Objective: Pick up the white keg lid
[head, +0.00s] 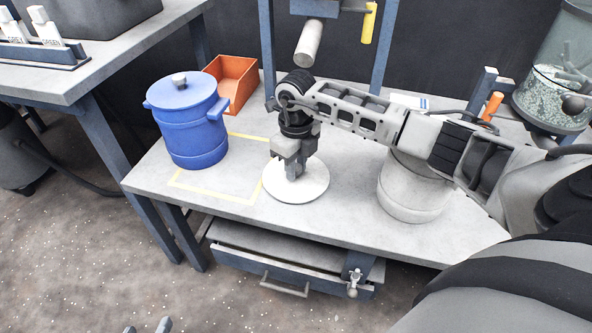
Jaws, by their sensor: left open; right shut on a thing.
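The white keg lid (312,190) is a round white disc at the front middle of the workbench, just right of the yellow taped square. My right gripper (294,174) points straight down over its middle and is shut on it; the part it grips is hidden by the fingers. I cannot tell whether the lid touches the bench or is slightly above it. My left gripper (148,327) shows only its fingertips at the bottom edge, open and empty, far from the lid.
A blue lidded keg (193,130) stands at the taped square's left. An orange bin (236,82) is behind it. A white-grey keg (412,190) stands under my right forearm. A glass vessel (556,95) is at the back right. A drawer (290,272) hangs below the bench.

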